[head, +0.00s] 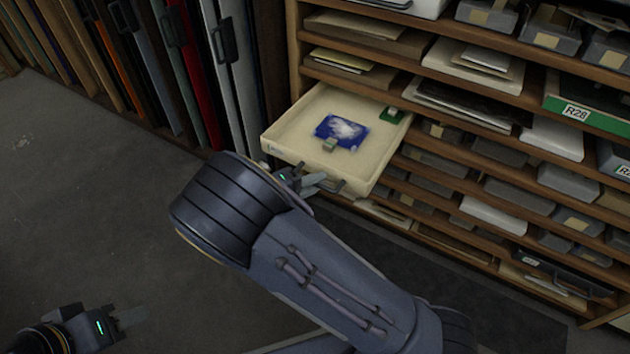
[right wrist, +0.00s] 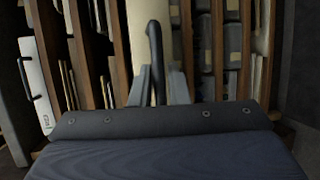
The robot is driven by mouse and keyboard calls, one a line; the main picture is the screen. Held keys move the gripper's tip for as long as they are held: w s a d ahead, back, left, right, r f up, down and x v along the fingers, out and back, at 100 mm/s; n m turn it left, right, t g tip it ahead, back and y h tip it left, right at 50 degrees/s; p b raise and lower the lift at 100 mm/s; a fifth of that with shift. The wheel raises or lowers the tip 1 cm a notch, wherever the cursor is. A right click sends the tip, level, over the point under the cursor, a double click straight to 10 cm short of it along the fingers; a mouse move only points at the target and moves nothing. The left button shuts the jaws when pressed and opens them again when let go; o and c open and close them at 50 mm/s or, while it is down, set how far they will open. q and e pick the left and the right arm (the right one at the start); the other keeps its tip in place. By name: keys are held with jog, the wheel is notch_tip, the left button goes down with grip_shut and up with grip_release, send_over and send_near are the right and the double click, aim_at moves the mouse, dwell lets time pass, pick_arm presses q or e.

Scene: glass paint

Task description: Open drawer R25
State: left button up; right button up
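One cream drawer (head: 300,128) stands pulled out of the wooden cabinet, with its inside showing. Its front label is too small to read, so I cannot tell whether it is R25. In the right wrist view its dark bar handle (right wrist: 155,50) stands between the fingers of my right gripper (right wrist: 160,85), which sit close on both sides of it. In the head view my right gripper (head: 312,182) is at the drawer's front, partly hidden by my forearm. My left gripper (head: 128,318) is low at the left, away from the cabinet; its finger gap is unclear.
In the drawer lie a blue-and-white piece (head: 341,130), a small green-grey block (head: 329,145) and a green card (head: 392,114). Shelves with trays, boxes and a green-fronted R28 drawer (head: 590,117) are to the right. Upright panels (head: 180,70) stand at left. The floor (head: 80,200) is clear.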

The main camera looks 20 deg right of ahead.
jog(key=o, duration=0.3)
jog(key=shift+a, duration=0.1)
jog(key=p+v, duration=0.2)
jog(key=v, duration=0.5)
jog(key=shift+a, duration=0.35)
jog(key=shift+d+r, duration=0.15)
